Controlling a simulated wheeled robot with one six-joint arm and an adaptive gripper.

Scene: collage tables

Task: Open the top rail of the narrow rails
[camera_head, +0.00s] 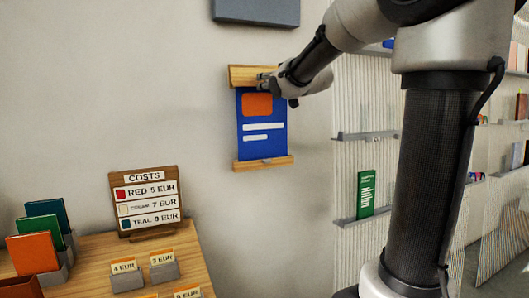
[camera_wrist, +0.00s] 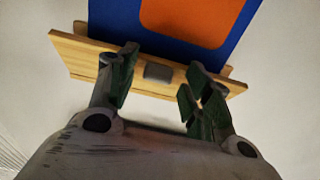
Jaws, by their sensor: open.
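The narrow rails are two light wooden bars on the wall, holding a blue poster (camera_head: 262,140) with an orange block and white bars. The top rail (camera_head: 241,75) is at the poster's upper edge; the bottom rail (camera_head: 250,164) is at its lower edge. In the wrist view the top rail (camera_wrist: 80,52) crosses the picture at a slant, with a small grey tab (camera_wrist: 158,73) on its front. My gripper (camera_head: 262,80) is at the top rail. In the wrist view my gripper (camera_wrist: 162,66) is open, its fingers on either side of the tab; contact cannot be told.
A wooden table (camera_head: 89,253) at lower left bears a costs sign (camera_head: 150,202), price cards and coloured folders in holders. A ribbed panel with grey ledges (camera_head: 367,136) and a green booklet (camera_head: 367,192) stands right of the poster. A dark grey box (camera_head: 255,11) hangs above.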

